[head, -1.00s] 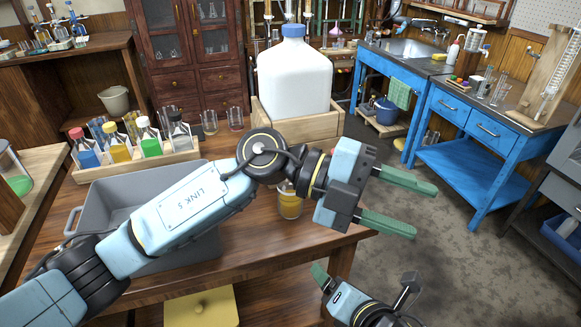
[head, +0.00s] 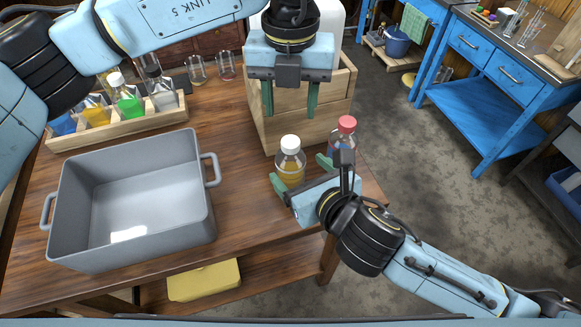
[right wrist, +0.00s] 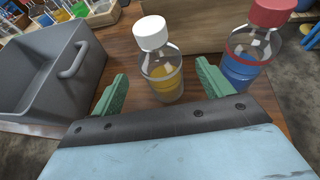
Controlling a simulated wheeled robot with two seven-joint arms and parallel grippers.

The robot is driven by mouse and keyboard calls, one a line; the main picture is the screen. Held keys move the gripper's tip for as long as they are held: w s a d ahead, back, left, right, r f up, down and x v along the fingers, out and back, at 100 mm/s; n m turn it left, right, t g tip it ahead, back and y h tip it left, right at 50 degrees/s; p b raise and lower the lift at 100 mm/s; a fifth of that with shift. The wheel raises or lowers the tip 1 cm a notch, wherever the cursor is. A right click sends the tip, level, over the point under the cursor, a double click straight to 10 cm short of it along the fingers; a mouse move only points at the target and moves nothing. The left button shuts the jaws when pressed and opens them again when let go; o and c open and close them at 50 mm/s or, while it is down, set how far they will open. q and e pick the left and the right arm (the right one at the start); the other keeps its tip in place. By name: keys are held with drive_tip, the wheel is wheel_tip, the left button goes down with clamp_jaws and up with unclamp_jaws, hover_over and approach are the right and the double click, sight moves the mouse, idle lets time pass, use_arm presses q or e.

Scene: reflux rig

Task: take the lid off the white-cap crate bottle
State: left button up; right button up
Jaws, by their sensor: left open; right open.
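The white-cap bottle (head: 290,170), with yellow liquid, stands upright on the wooden table in front of the wooden crate; its cap (head: 290,142) is on. In the right wrist view the bottle (right wrist: 163,80) stands between the lines of the two green fingers, with a gap on each side. My right gripper (head: 299,171) is open, low over the table at the bottle's near side. My left gripper (head: 290,106) is open and empty, fingers pointing down, higher than the cap in the picture. I cannot tell whether it is straight above the cap.
A red-cap bottle (head: 346,140) with blue liquid stands close to the right of my right gripper. The wooden crate (head: 340,100) is behind. A grey tub (head: 205,215) and a rack of bottles (head: 120,128) are on the left.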

drive_tip(key=x, duration=0.7)
drive_tip(key=shift+c, duration=0.3)
